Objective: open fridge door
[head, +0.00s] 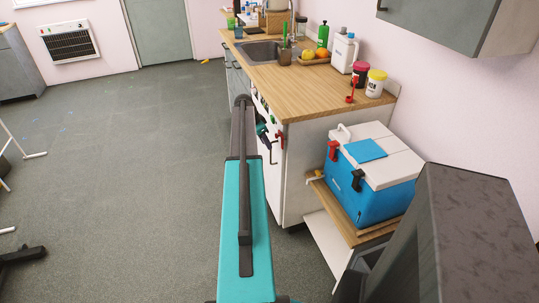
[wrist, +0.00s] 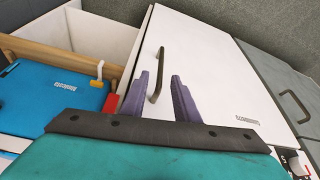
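The fridge door is the white panel (wrist: 205,65) in the wrist view, with a label near its right corner; it looks shut. Its dark bar handle (wrist: 157,75) stands out from the panel. My gripper (wrist: 166,77) is open, its two purple fingers pointing at the door. The handle shows between the fingertips, closer to the left finger; I cannot tell how deep it sits between them, and no grip on it shows. In the head view the white fridge front (head: 269,170) is seen almost edge-on beside my teal arm, which hides part of it.
A blue cooler (head: 377,189) with a white lid stands on a low wooden shelf right of the fridge. The wooden counter (head: 280,80) above carries bottles, fruit and jars. A grey cabinet (wrist: 285,85) adjoins the fridge. Open grey floor (head: 130,150) lies left.

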